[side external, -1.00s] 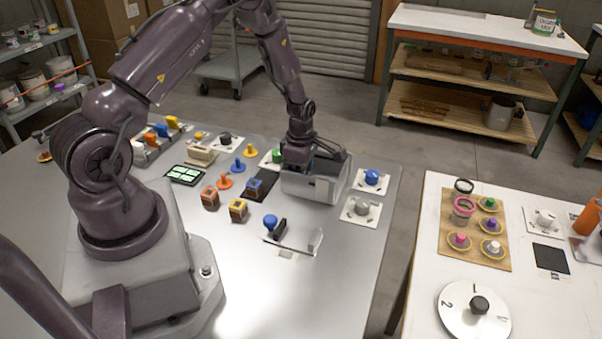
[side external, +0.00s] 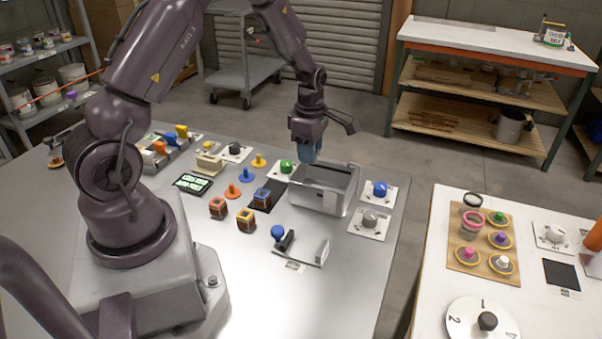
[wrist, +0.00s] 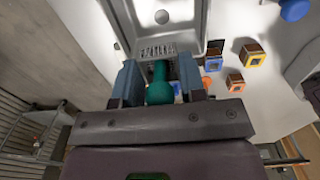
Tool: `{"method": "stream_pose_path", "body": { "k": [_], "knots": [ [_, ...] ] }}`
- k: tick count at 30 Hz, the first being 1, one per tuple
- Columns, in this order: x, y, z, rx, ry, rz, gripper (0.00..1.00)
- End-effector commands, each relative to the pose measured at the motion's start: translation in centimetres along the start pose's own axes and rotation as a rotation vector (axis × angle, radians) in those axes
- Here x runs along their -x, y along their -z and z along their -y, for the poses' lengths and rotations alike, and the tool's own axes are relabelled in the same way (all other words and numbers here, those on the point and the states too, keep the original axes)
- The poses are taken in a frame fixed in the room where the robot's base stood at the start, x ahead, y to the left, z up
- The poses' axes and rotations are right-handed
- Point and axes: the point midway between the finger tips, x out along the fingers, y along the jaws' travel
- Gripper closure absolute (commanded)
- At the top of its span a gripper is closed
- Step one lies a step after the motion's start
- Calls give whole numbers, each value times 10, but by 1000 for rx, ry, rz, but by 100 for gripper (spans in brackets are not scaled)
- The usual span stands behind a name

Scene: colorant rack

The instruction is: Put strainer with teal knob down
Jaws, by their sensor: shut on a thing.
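My gripper (side external: 304,150) hangs above the left back rim of a grey open basin (side external: 318,201). In the wrist view its two blue-grey fingers (wrist: 160,68) are shut on the teal knob (wrist: 160,88) of the strainer. A grey slotted plate (wrist: 157,50), seemingly the strainer's own, shows just beyond the knob. The basin (wrist: 143,20) with a round drain hole in its floor lies beyond and below it. In the side external view the strainer is hidden by the fingers or too small to tell.
Blue (side external: 380,191) and grey (side external: 369,219) knobs on white plates stand right of the basin. A green knob (side external: 287,167) is close on its left. Small orange (side external: 218,207) and yellow (side external: 246,219) boxes and a blue-knobbed tool (side external: 278,233) stand in front.

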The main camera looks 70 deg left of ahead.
Motion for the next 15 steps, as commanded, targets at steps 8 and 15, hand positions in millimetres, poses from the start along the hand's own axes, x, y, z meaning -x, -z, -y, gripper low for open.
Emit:
{"method": "stream_pose_path", "body": {
  "k": [8,15],
  "knots": [
    [43,42,34,64,-29,1,85],
    [47,88,107,74,-15,3,85]
  ]
}}
